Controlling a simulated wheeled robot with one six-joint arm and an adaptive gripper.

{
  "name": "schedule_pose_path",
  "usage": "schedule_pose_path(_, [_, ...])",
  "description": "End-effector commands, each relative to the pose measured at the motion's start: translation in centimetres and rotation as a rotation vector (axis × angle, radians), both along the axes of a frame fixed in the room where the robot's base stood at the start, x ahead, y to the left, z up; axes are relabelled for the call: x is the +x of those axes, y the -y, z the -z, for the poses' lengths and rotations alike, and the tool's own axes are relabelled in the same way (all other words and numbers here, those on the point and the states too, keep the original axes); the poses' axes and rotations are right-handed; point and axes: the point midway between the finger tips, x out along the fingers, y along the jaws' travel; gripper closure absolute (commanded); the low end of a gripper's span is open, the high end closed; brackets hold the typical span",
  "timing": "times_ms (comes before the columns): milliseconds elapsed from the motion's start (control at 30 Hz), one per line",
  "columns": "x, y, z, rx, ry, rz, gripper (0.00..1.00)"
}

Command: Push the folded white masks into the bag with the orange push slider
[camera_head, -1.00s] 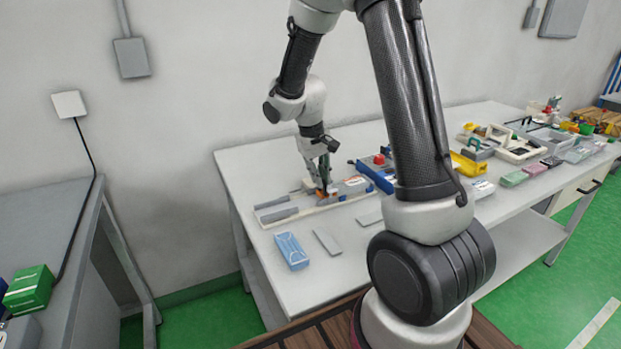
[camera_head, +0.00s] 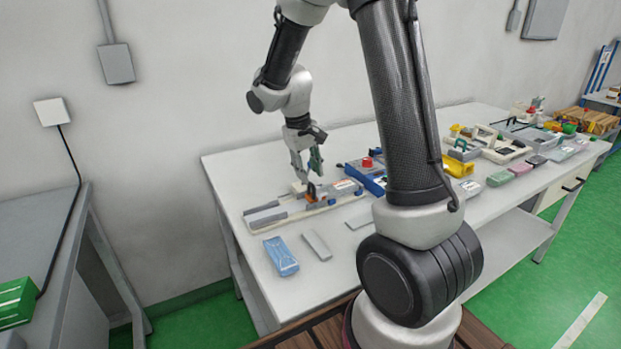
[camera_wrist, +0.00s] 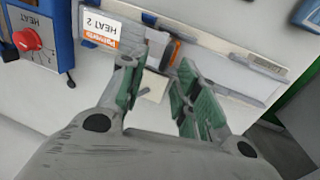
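The orange push slider (camera_head: 311,192) stands on the long pale fixture (camera_head: 335,206) on the white table. It also shows in the wrist view (camera_wrist: 172,50), between and beyond my fingertips. My gripper (camera_head: 306,166) is open above the slider and apart from it. In the wrist view its two green-padded fingers (camera_wrist: 158,88) are spread with nothing held. A small cream block (camera_wrist: 154,86) lies behind the slider. A blue packet (camera_head: 281,257) lies on the table in front of the fixture. I cannot clearly make out the folded white masks or the bag's opening.
A blue device with a red knob (camera_head: 367,162) stands right of the fixture; it is at the upper left in the wrist view (camera_wrist: 27,40). Flat grey pieces (camera_head: 316,245) lie in front. Several trays and boxes fill the table's right side.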

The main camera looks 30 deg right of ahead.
Motion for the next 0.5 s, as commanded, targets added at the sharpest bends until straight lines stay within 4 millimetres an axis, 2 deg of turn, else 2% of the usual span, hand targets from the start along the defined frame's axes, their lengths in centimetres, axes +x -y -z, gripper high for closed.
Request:
schedule_pose_path(33, [0.2, -0.3, -1.3, 0.0, 0.007, 0.0, 0.68])
schedule_pose_path(200, [0.1, -1.0, -5.0, 0.0, 0.006, -0.001, 0.68])
schedule_pose_path(333, [0.1, -1.3, -7.1, -0.001, 0.004, 0.0, 0.68])
schedule_pose_path(500, [0.0, -1.6, -8.3, 0.0, 0.001, 0.001, 0.68])
